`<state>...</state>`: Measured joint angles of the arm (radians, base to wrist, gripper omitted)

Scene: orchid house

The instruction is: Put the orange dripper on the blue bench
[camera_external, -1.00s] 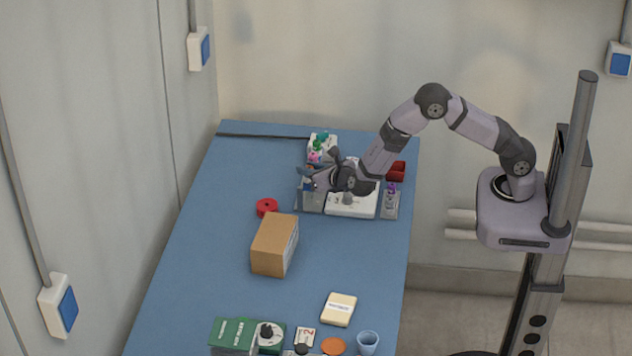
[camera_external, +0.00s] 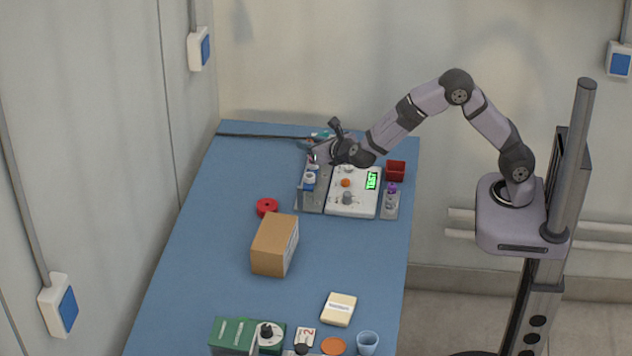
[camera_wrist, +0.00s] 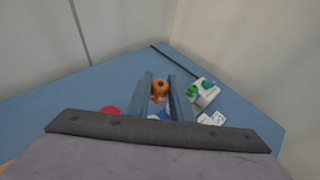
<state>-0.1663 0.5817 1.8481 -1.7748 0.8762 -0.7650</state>
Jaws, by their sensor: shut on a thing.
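My gripper (camera_wrist: 161,88) is shut on the orange dripper (camera_wrist: 160,86), which shows between the two fingers in the wrist view, with a dark spot on its top. In the external view my gripper (camera_external: 318,154) is at the far end of the blue bench (camera_external: 205,235), above the left grey holder. The held dripper is not clear there. The gripper appears raised above the bench.
A white device (camera_external: 352,205) with a lit green screen stands beside a grey holder (camera_external: 312,195). A white rack (camera_wrist: 207,97) with green droppers is behind. A red ring (camera_external: 266,206) and cardboard box (camera_external: 274,245) stand nearer. Bench left of them is clear.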

